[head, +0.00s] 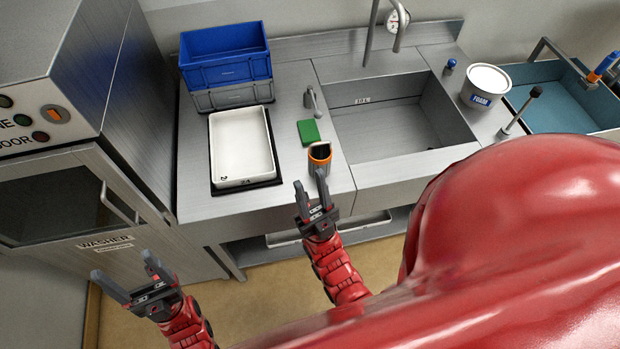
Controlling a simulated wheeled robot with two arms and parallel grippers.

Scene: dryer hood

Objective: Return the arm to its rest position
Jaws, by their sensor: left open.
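My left gripper (122,263) is open and empty. It hangs over the floor in front of the washer, at the lower left of the head view. My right gripper (309,179) is also open, with its two fingers apart. It points up the picture at the front edge of the steel counter (290,95). One of its fingertips overlaps the lower part of a dark cup with an orange rim (320,152); I cannot tell whether they touch. The forearms of both my arms are red, and a large red part of my body covers the lower right.
The washer (100,190) stands at the left. On the counter are a white tray (240,181), stacked blue (226,70) and grey crates, a green sponge (308,132), a sink (395,125) and a FOAM tub (486,82). Open floor (270,285) lies between my grippers.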

